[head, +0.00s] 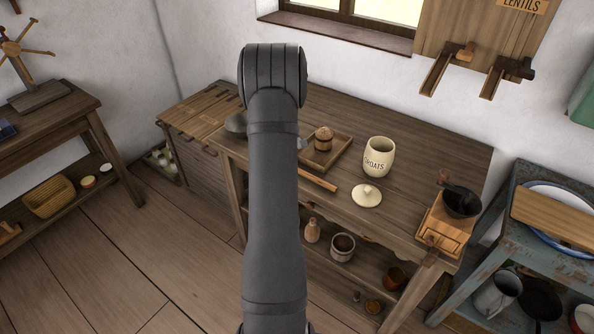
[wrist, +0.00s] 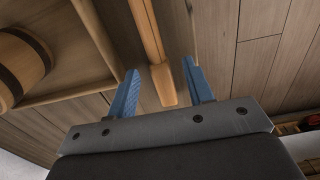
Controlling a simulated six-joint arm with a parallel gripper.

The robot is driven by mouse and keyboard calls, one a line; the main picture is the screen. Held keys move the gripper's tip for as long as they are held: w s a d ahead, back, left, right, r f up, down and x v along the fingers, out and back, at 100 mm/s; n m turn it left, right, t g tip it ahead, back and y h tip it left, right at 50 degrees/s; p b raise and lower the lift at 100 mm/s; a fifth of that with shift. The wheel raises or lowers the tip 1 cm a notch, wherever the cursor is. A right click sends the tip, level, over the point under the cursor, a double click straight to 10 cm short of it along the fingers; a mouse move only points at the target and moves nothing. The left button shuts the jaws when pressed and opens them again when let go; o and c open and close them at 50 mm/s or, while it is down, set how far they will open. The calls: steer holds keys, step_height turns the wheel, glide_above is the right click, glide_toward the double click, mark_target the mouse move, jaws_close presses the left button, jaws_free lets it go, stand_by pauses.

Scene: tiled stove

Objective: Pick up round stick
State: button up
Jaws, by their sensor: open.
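The round stick (head: 318,180) is a light brown wooden rod lying on the wooden table, in front of the small tray. In the head view its left end is hidden behind my arm. In the wrist view the stick (wrist: 149,38) runs down from the top edge, and its near end lies between the fingers. My gripper (wrist: 160,72) is open, with one blue finger on each side of the stick and a visible gap on both sides. The gripper is hidden behind my arm in the head view.
A tray (head: 341,158) with a barrel-shaped wooden pot (head: 323,139) stands close behind the stick. An OATS jar (head: 378,157), its loose lid (head: 367,196) and a coffee grinder (head: 446,222) stand to the right. The table's back right is clear.

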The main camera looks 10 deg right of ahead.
steer(key=shift+f, duration=0.6)
jaws_close()
steer(key=shift+r, duration=0.1)
steer(key=shift+r, duration=0.45)
steer(key=r, duration=0.2)
steer(key=d+r, duration=0.1)
steer(key=r, duration=0.1)
steer(key=shift+s, duration=0.35)
steer(key=s+d+r, duration=0.6)
steer(key=d, duration=0.2)
steer(key=w+a+r+n, duration=0.1)
steer(key=w+a+n, duration=0.6)
steer(key=n, duration=1)
steer(key=shift+w+r, duration=0.4)
steer(key=shift+w, duration=0.2)
